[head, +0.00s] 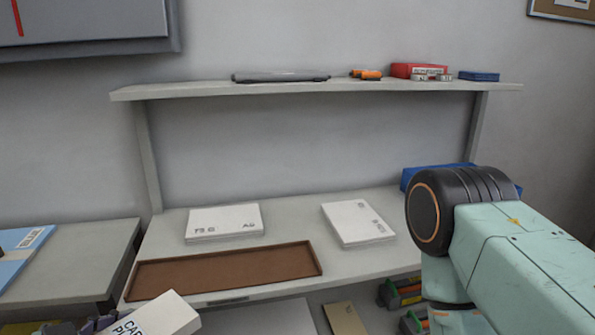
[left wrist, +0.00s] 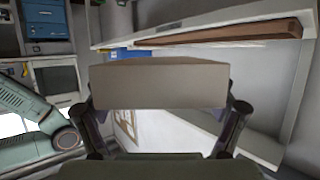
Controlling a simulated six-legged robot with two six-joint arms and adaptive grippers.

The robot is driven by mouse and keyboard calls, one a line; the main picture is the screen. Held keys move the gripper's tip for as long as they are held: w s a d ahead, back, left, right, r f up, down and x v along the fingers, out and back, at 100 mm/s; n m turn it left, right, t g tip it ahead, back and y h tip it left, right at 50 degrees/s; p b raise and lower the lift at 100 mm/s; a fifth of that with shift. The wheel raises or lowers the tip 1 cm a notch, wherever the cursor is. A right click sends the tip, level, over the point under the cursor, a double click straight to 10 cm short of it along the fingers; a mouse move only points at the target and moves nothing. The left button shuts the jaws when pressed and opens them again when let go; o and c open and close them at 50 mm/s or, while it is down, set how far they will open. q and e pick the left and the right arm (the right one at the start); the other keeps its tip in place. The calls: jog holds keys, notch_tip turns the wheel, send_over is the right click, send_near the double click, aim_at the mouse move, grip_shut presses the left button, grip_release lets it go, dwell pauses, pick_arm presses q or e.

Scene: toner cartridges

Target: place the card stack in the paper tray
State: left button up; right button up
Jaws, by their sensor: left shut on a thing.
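The card stack is a pale block with dark lettering on one face (head: 158,316), tilted at the bottom edge of the head view. It also fills the middle of the left wrist view (left wrist: 158,82). My left gripper (left wrist: 162,106) is shut on it, one finger at each end. The paper tray looks to be the long, shallow brown tray (head: 222,268), empty on the grey bench top. The held stack is in front of the tray's left part in the head view, apart from it. The tray shows at the upper right of the left wrist view (left wrist: 225,33). My right gripper is not in view.
Two white paper stacks (head: 225,221) (head: 358,222) lie behind and right of the tray. A blue box (head: 430,172) stands at the back right. A raised shelf (head: 300,89) holds small items above. Below are coloured cartridges (head: 402,291) and a tan item (head: 344,319).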

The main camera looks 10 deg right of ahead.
pick_arm(q)
jog(key=w+r+n+t+y+p, duration=0.1)
jog(key=w+r+n+y+p, duration=0.1)
jog(key=w+r+p, duration=0.3)
jog(key=w+a+r+n+t+y+p, duration=0.1)
jog(key=w+r+p, duration=0.4)
jog(key=r+p, duration=0.8)
jog(key=w+a+r+n+t+y+p, duration=0.1)
jog(key=r+p, duration=0.8)
jog(key=r, duration=1)
jog(key=w+n+y, duration=0.1)
jog(key=w+n, duration=0.1)
jog(key=w, duration=0.1)
jog(key=shift+w+t+y+p, duration=0.4)
